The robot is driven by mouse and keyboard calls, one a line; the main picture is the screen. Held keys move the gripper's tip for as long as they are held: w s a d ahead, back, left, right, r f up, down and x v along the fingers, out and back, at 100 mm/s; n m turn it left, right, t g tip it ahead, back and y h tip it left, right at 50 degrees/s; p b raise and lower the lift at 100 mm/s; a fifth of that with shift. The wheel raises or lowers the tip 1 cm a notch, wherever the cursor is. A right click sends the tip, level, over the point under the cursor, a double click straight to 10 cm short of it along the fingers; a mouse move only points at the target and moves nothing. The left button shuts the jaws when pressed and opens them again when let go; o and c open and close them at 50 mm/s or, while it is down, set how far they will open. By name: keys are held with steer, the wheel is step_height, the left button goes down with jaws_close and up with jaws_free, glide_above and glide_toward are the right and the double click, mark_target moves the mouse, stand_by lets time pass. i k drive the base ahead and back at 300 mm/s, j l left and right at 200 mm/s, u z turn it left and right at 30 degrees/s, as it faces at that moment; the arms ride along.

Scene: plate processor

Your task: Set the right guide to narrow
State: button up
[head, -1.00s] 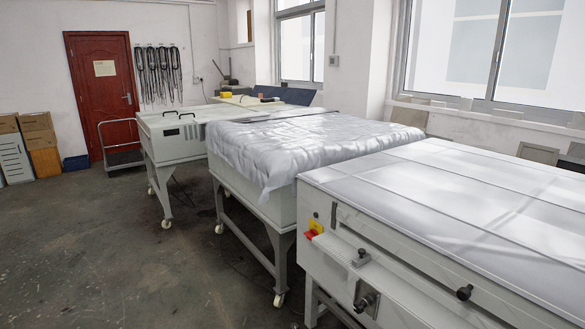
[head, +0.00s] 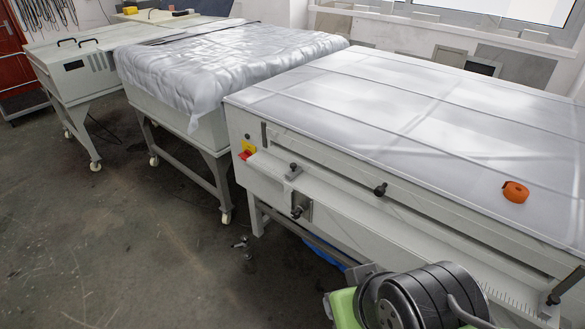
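The plate processor (head: 335,222) is the large pale machine on the right of the head view, with a long ledge along its front. A small metal guide with a black knob (head: 293,172) sits at the left end of the ledge. Another guide-like fitting with a black knob and dark rod (head: 567,285) is at the far right end, beside a marked scale (head: 500,296). It is partly cut off by the frame edge, so its exact setting cannot be read. A black knob (head: 380,189) sits mid-front. My gripper is not in view.
A green and black rounded part, which looks like my arm, covers the bottom right in front of the machine. An orange tape measure (head: 515,191) lies on the machine's top. A sheet-covered table (head: 215,65) stands to the left. The floor (head: 130,255) at lower left is clear.

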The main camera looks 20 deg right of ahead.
mark_target(547, 300)
steer(key=z, duration=2.6)
steer(key=i+j+u, duration=0.1)
steer(key=i+u, duration=0.6)
steer(key=i, duration=0.15)
